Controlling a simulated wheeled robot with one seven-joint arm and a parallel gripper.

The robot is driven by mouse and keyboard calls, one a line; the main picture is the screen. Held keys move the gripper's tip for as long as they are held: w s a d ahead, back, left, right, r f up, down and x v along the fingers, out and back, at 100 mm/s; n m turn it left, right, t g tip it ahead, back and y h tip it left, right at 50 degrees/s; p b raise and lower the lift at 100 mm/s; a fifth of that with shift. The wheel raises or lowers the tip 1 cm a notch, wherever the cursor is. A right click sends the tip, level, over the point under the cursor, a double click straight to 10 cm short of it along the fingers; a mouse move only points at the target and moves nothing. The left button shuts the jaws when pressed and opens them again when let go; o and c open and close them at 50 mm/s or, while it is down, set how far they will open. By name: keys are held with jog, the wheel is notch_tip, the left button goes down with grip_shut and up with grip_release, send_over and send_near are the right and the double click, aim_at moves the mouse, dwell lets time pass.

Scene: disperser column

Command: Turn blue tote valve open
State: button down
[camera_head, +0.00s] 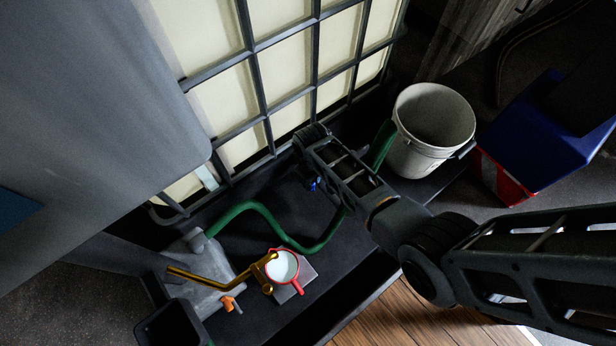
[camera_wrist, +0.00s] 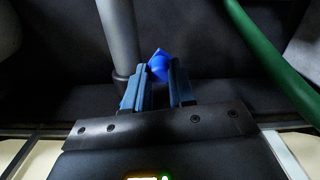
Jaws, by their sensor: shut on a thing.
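The blue tote valve (camera_wrist: 159,66) shows in the wrist view as a small bright blue handle between the two fingertips. My gripper (camera_wrist: 160,77) is shut on it, with one blue-grey finger on each side. In the head view a small blue patch (camera_head: 313,184) shows just below my wrist, in front of the caged tote (camera_head: 228,96). I cannot tell there whether it is the valve or a fingertip. My arm hides most of the grip in that view. How far the valve is turned cannot be told.
A green hose (camera_head: 248,207) curves across the dark platform, and it also passes close to my gripper in the wrist view (camera_wrist: 262,48). A grey-white bucket (camera_head: 432,125), a blue-and-red box (camera_head: 535,140), a red-rimmed cup (camera_head: 282,266) and a brass spout (camera_head: 210,279) stand around.

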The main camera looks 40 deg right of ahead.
jog(key=shift+d, duration=0.1)
dwell(0.3)
jog(key=c, duration=0.9)
grip_release()
notch_tip(320, 180, up, 8)
jog(key=p, duration=0.3)
jog(key=shift+f, duration=0.1)
